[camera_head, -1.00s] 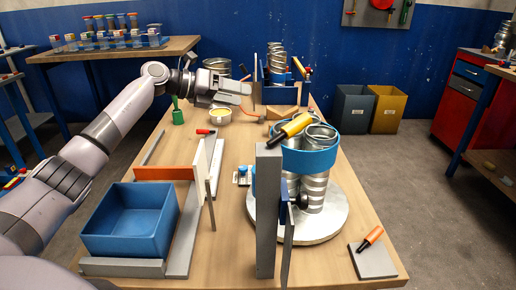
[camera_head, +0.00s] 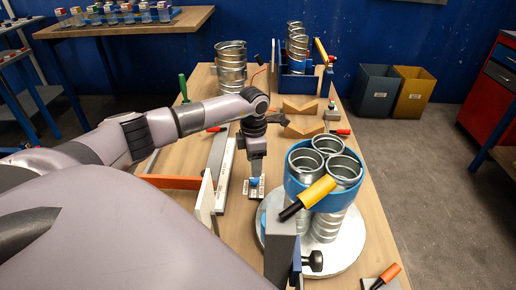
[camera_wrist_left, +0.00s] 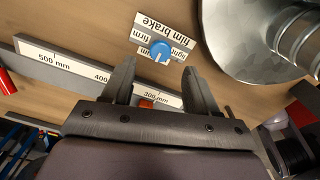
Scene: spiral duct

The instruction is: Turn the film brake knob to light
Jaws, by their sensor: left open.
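The film brake knob (camera_wrist_left: 160,52) is a small blue knob on a white plate (camera_wrist_left: 173,31) in the left wrist view. The plate reads "film brake", with "firm" to the knob's left and "light" to its right. A pale mark shows on the knob's lower side; its exact setting is hard to read. The knob (camera_head: 254,182) also shows small in the head view, below my left gripper (camera_head: 257,172). My left gripper (camera_wrist_left: 160,66) is open and empty, its fingertips either side of the knob's line, apparently above it and not closed on it. My right gripper is out of view.
A turntable (camera_head: 345,250) carries metal ducts inside a blue ring (camera_head: 296,190), close to the right of the knob. A ruler rail (camera_wrist_left: 75,68) lies beside the plate. Wooden V-blocks (camera_head: 303,127) and a blue bin (camera_head: 297,85) stand behind.

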